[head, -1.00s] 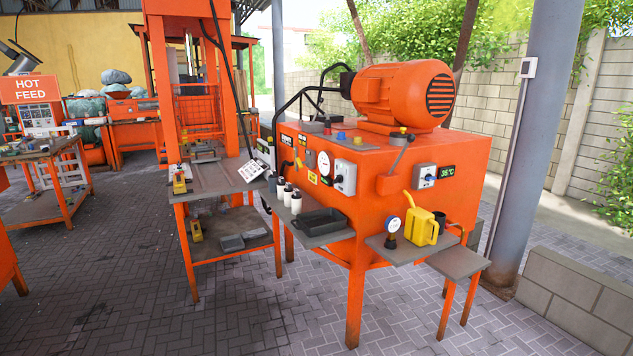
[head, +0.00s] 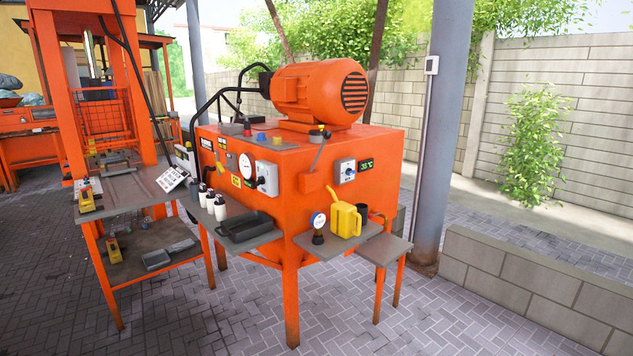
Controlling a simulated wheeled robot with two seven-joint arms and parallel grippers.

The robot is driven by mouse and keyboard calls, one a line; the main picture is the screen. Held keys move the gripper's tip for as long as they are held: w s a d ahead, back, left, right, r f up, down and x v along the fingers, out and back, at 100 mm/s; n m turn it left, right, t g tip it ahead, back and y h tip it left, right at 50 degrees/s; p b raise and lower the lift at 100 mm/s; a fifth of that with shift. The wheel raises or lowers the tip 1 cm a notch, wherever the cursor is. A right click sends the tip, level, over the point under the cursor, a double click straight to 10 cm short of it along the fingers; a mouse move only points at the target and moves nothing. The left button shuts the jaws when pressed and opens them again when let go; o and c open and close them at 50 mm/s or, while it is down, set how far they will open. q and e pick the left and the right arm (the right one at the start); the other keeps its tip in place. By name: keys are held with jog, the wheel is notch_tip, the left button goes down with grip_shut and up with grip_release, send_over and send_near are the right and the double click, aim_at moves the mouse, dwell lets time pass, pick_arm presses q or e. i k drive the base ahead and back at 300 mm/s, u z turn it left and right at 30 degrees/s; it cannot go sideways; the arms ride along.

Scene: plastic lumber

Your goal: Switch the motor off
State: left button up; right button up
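The orange motor (head: 318,92) sits on top of the orange power unit (head: 290,190). A grey switch box (head: 267,178) with a dark knob is on the unit's front face, beside a round white gauge (head: 247,165). A second grey switch box (head: 345,171) is on the right face, next to a green digital display reading about 35 °C (head: 367,165). The knob positions are too small to read. Neither of my grippers shows in the head view.
Side shelves carry white bottles (head: 211,201), a black tray (head: 245,226), a yellow can (head: 344,219) and a loose gauge (head: 318,228). An orange press (head: 97,100) stands left. A grey post (head: 442,130) and low block wall (head: 530,278) are right. Paving in front is clear.

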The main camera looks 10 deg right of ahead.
aim_at(260, 180)
jog(key=z, duration=0.35)
jog(key=i, duration=1.15)
jog(key=z, duration=0.5)
jog(key=i, duration=0.75)
jog(key=z, duration=0.05)
